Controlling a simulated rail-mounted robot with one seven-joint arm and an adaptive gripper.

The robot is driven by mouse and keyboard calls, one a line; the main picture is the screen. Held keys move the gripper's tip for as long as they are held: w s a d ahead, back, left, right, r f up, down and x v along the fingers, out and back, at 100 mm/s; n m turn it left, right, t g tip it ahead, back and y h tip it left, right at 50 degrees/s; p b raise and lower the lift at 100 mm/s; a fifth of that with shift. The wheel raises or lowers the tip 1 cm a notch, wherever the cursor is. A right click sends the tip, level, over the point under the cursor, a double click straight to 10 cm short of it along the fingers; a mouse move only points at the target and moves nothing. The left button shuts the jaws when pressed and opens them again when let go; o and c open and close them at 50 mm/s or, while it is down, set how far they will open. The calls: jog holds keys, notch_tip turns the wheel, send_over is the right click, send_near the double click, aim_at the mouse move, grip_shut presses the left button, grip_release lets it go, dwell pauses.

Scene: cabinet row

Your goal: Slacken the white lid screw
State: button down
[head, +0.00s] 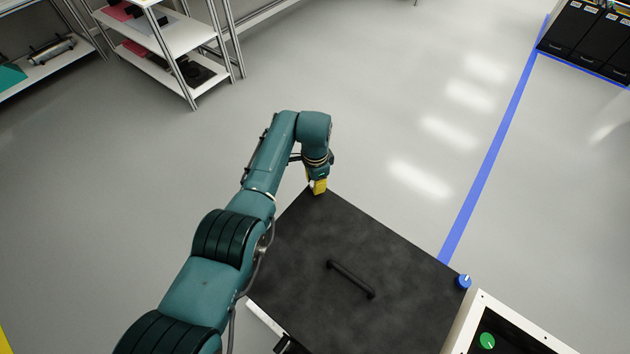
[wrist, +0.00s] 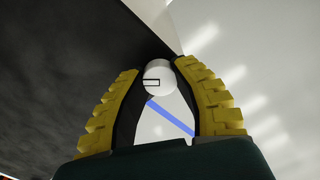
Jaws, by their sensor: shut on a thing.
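My gripper (head: 319,187), with yellow ridged fingers, is at the far corner of a black lid (head: 400,270). In the wrist view, the white lid screw (wrist: 159,80) is a round white knob with a dark-outlined rectangular mark on it. It sits between the fingertips, and my gripper is shut on it. In the head view the screw is mostly hidden by the gripper. The lid has a black bar handle (head: 350,278) in its middle.
A blue screw (head: 464,281) stands at the lid's right corner. A white-framed panel with a green knob (head: 487,341) is at lower right. A shelf rack (head: 190,35) is at upper left, and black bins (head: 590,35) are at upper right. The floor beyond the lid is clear.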

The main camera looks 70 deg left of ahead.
jog(key=n, duration=1.2)
jog(key=shift+f+n, duration=0.1)
jog(key=shift+n, duration=0.2)
jog(key=n, duration=0.6)
jog(key=shift+n+p, duration=0.3)
jog(key=n, duration=0.6)
jog(key=c, duration=0.7)
grip_release()
jog(key=shift+c, duration=0.2)
